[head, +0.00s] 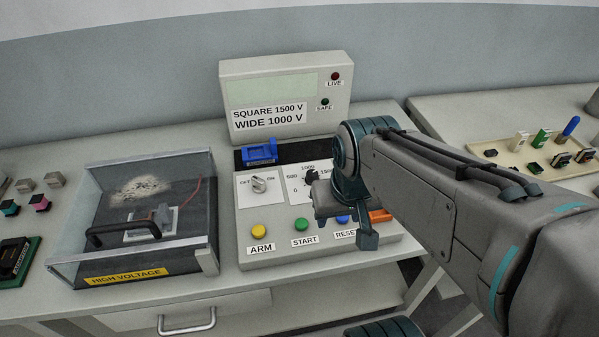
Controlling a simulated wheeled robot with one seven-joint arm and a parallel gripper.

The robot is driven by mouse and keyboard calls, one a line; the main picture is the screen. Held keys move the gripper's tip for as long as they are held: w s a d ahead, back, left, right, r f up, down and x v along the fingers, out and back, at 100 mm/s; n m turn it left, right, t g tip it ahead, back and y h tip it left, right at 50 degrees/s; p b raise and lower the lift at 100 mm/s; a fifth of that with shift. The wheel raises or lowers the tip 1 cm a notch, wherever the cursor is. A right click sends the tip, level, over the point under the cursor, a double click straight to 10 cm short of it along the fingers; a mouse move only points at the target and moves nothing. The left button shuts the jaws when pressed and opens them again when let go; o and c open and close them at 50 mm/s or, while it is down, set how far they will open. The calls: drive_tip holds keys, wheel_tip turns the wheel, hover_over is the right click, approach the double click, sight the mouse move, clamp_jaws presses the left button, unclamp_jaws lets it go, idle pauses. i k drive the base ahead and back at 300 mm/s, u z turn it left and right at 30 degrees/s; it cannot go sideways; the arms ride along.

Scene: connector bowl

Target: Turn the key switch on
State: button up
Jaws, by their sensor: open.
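The key switch (259,184) is a small pale grey knob on the white panel at the left of the control box (279,222). OFF and ON labels sit above it; I cannot tell clearly which one it points to. My gripper (350,215) is to the right of the switch, over the right part of the control box. It is open and apart from the switch. My wrist hides part of the voltage dial scale and the area behind it. Nothing shows in the jaws.
The voltage knob (311,177) stands between switch and gripper. ARM (259,231), START (301,224) and RESET (343,219) buttons lie in front. A blue connector (261,152) sits behind. A clear HIGH VOLTAGE box (140,215) stands left; a parts tray (520,178) lies right.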

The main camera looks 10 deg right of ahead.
sight(260, 186)
drive_tip(key=k, duration=1.2)
drive_tip(key=u, duration=0.4)
drive_tip(key=i, duration=0.75)
drive_tip(key=u, duration=0.65)
drive_tip(key=i, duration=0.55)
